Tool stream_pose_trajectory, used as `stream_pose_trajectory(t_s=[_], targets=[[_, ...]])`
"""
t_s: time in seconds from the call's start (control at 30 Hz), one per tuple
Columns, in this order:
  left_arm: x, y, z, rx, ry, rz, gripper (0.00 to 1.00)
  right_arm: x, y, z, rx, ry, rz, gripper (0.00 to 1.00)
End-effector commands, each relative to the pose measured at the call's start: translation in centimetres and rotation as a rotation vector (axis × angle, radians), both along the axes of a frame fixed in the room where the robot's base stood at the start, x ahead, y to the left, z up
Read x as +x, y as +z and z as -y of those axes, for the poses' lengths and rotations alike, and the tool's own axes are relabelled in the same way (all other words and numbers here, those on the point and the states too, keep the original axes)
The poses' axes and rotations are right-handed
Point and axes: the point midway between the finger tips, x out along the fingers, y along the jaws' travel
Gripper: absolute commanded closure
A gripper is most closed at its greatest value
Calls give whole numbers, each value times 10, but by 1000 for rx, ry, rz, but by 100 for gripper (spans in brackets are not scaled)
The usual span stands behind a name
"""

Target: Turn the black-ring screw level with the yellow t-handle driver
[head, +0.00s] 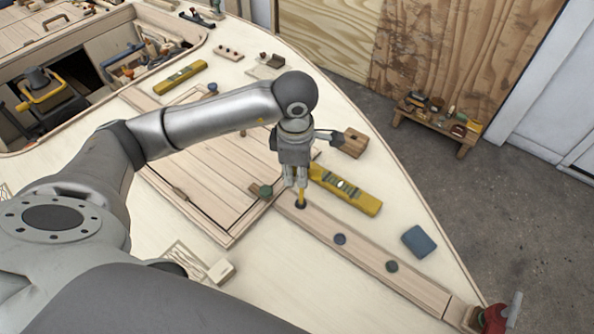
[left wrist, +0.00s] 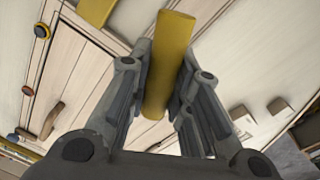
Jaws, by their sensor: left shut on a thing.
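My left gripper (head: 296,180) points down over the long wooden strip and is shut on the yellow t-handle driver (head: 300,196). In the left wrist view the driver's yellow bar (left wrist: 168,65) lies between the two fingers. The driver's lower end meets a dark round ring (head: 300,206) on the strip, which looks like the black-ring screw. The driver and gripper cover most of it, so I cannot tell how high the screw stands. My right gripper is not in view.
A yellow spirit level (head: 345,190) lies right of the gripper, near a wooden block (head: 354,143). A blue pad (head: 419,242) lies near the deck's right edge.

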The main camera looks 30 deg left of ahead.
Motion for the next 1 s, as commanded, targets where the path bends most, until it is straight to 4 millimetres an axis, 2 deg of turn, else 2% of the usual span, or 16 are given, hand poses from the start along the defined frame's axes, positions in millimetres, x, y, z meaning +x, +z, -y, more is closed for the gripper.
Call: stream_pose_trajectory(t_s=[0.33, 0.5, 0.67, 0.8, 1.0], targets=[[0, -3, 0, 0, -23, -1, 100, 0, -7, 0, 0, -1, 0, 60], [3, -8, -1, 2, -212, 3, 100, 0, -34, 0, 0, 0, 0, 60], [4, -7, -1, 2, -405, 1, 100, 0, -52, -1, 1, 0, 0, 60], [5, -4, -1, 1, -492, -2, 100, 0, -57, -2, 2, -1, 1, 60], [4, -2, -1, 1, -503, -5, 100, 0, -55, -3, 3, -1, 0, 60]])
